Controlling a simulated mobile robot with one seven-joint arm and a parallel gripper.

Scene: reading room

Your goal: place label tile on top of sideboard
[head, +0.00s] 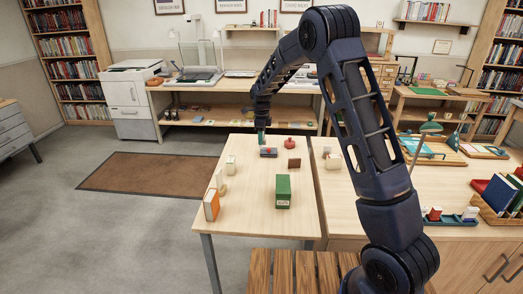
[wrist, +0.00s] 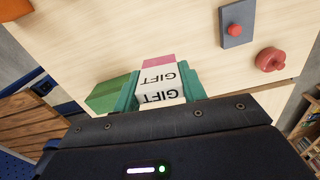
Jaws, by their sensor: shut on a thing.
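My gripper (head: 261,138) is over the far end of the light wooden table (head: 247,205). In the wrist view, the teal fingers of my gripper (wrist: 162,88) are shut on a small white label tile (wrist: 157,77) with black "GIFT" lettering and a pink end. The tile's sides are partly hidden by the fingers. In the head view I cannot make out the tile. A wooden cabinet with dark handles (head: 470,262), which looks like the sideboard, stands at the right.
Near my gripper are a blue block with a red button (head: 268,152) and a red knob-like thing (head: 291,143). A green box (head: 283,191) and an orange-sided block (head: 211,205) stand on the table. The cabinet top bears a blue tray (head: 452,219) and books (head: 498,194).

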